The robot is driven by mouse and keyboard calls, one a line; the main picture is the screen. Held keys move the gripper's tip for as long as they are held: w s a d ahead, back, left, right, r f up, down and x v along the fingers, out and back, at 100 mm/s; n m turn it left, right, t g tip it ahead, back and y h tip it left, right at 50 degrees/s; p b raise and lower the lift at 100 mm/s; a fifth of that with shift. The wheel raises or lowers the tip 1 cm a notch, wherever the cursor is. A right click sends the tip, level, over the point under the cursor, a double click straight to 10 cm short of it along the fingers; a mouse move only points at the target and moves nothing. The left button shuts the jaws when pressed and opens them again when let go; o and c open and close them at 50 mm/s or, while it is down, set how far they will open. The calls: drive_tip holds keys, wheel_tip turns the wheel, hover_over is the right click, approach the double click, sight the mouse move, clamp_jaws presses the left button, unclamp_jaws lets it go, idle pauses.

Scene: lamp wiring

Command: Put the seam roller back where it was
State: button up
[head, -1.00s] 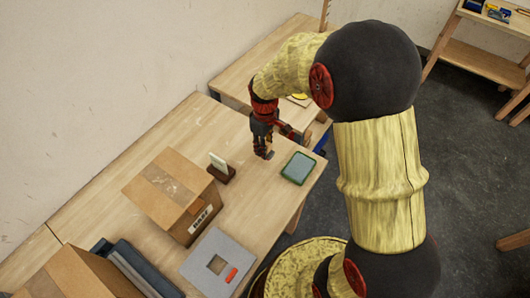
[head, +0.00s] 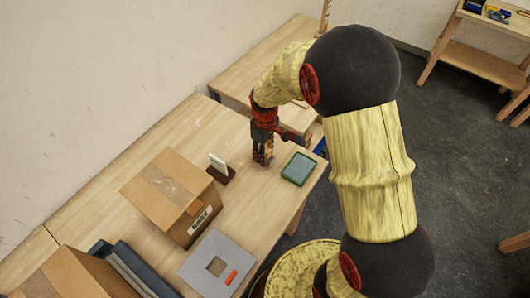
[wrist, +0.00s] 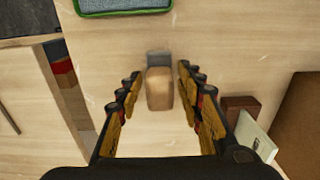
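The seam roller (wrist: 159,88), with a tan wooden handle and a grey end, shows between my fingers in the wrist view, over the pale wooden table. My gripper (wrist: 159,76) is open. A gap shows between each finger and the roller. In the head view my gripper (head: 263,162) points down at the table, between the green-rimmed tray and the card holder. The roller is hard to make out there behind the fingers. I cannot tell whether it touches the table.
The green-rimmed tray (head: 299,168) is near the table's right edge. A white card in a brown holder (head: 220,173) stands left of my gripper. A cardboard box (head: 168,195) and a grey plate with a square hole (head: 217,264) are nearer. A second table adjoins behind.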

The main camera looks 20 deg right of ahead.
drive_tip(key=shift+o, duration=0.5)
wheel_tip(320, 180, up, 12)
drive_tip(key=shift+p, duration=1.25)
drive_tip(key=s+r+m+t, duration=0.5)
drive_tip(key=s+r+m, duration=0.2)
drive_tip(key=s+r, duration=1.1)
drive_tip(key=s, duration=0.4)
drive_tip(key=shift+r+t, duration=0.3)
drive_tip(key=shift+f+b, duration=0.7)
